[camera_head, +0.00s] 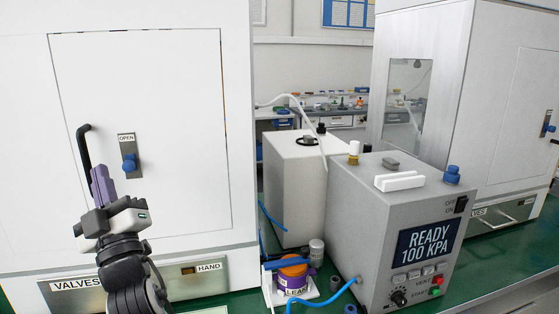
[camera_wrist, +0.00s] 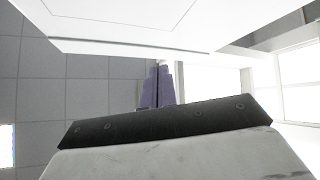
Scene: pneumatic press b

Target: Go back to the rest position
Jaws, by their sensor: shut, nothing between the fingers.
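My gripper (camera_head: 103,186) is in front of the large white cabinet (camera_head: 180,85) at the left of the head view. Its purple fingers are together, point upward and hold nothing. The fingers also show in the wrist view (camera_wrist: 157,88), with white panels above them. A black handle (camera_head: 83,150) on the cabinet door rises just behind and left of the fingers; I cannot tell whether they touch it. The door looks closed, with a blue knob (camera_head: 129,163) under an OPEN label right of my gripper.
A grey control box (camera_head: 370,210) reading READY 100 KPA stands on the green bench at centre right. An orange and purple part (camera_head: 293,274) and blue tubing (camera_head: 325,301) lie left of it. A second white cabinet (camera_head: 500,90) stands at the right.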

